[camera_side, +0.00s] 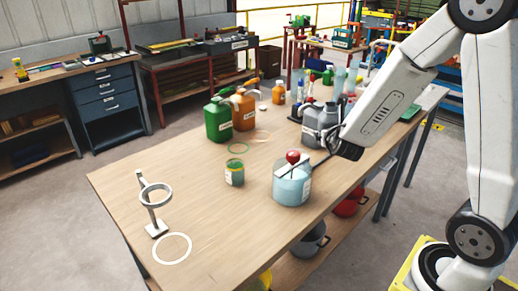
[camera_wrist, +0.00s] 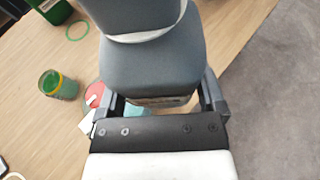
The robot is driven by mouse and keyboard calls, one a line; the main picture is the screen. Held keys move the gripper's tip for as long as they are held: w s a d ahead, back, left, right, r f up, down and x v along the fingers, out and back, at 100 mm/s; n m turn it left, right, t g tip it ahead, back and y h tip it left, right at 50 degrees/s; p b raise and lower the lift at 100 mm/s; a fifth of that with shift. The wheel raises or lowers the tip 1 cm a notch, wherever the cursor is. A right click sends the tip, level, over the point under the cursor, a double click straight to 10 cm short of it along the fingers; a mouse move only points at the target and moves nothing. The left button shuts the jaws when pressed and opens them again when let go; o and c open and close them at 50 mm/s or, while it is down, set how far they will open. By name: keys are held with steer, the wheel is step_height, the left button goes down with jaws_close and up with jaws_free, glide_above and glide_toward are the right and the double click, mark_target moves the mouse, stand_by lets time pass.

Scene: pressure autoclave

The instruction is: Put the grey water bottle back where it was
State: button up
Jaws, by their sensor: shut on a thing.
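The grey water bottle (camera_side: 311,125) is a jug with a pale label, upright on or just above the far right part of the table; I cannot tell whether its base touches the wood. It fills the top middle of the wrist view (camera_wrist: 152,65). My gripper (camera_side: 338,128) reaches it from the right and is shut on it. In the wrist view my gripper's fingers (camera_wrist: 160,98) stand on both sides of the bottle. No ring mark shows under the bottle, whose base area is partly hidden.
A light blue vessel (camera_side: 291,188) with a red knob stands in front of the bottle. A green jar (camera_side: 235,173), green jug (camera_side: 218,120) and orange jug (camera_side: 244,112) are to the left. Green (camera_side: 238,147) and white (camera_side: 172,248) rings mark the table. A ring stand (camera_side: 155,205) stands front left.

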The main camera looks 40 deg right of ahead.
mark_target(333, 123)
step_height(333, 123, up, 2)
steer(key=shift+r, duration=0.9)
steer(key=s+a+n+t+y, duration=0.25)
steer(key=a+n+y, duration=0.2)
steer(key=a, duration=1.95)
step_height(333, 123, down, 10)
steer(key=w, duration=0.1)
steer(key=shift+t, duration=0.35)
steer(key=shift+w+a+f, duration=0.1)
